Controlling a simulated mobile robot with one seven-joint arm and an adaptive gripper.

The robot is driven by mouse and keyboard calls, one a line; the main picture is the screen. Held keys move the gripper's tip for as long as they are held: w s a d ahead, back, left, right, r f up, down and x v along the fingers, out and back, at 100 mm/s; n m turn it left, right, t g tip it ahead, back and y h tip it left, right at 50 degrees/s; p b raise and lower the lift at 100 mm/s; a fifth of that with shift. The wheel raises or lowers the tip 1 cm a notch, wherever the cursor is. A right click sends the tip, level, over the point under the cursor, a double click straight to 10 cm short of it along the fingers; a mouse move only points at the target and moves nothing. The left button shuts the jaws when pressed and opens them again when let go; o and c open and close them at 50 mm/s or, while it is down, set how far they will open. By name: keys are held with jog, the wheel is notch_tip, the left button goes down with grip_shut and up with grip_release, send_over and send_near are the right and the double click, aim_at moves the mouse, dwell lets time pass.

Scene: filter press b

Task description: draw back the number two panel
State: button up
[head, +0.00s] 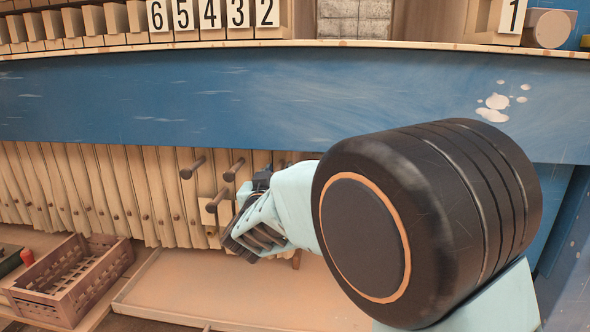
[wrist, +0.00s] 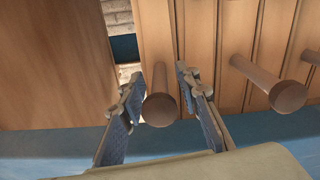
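The number 2 plate (head: 267,13) shows at the right end of the row of numbered panels in the head view; its panel's lower part is largely behind my gripper. My gripper (head: 243,238) is below the blue beam, among the wooden handles. In the wrist view my gripper (wrist: 160,92) is open, with one finger on each side of a round wooden handle (wrist: 160,108). Small gaps show beside the handle's shaft. That handle is on a wooden panel (wrist: 156,40) that borders a gap. No number shows in the wrist view.
The number 1 plate (head: 513,14) stands apart to the right, beyond a gap (head: 352,18). Other handles (head: 192,168) stick out close to my gripper; a neighbouring handle (wrist: 286,94) is right of it. The blue beam (head: 250,90) runs above. A brown crate (head: 70,278) sits lower left.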

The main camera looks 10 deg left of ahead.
jog(key=shift+w, duration=0.55)
grip_shut()
